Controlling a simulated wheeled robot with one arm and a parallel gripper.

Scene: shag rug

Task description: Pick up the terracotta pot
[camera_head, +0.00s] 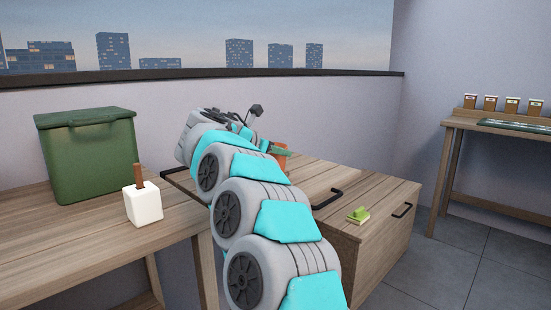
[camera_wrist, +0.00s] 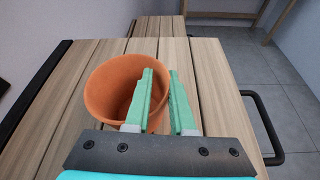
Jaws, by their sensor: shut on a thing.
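The terracotta pot (camera_wrist: 105,88) is round and open-topped, on the wooden slatted top in the wrist view. In the head view, a small orange part of the pot (camera_head: 281,159) shows behind my arm. My gripper (camera_wrist: 161,72) is shut on the pot's right wall, with one green finger inside the rim and the other outside. The gripper (camera_head: 277,150) is mostly hidden by the arm in the head view. Whether the pot touches the surface below is hard to tell.
A green lidded bin (camera_head: 88,155) and a white block with a brown stick (camera_head: 143,204) stand on the left table. A green brush-like item (camera_head: 358,215) lies on the wooden cabinet (camera_head: 385,190) with black handles. Several small boxes sit on the far right table (camera_head: 500,128).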

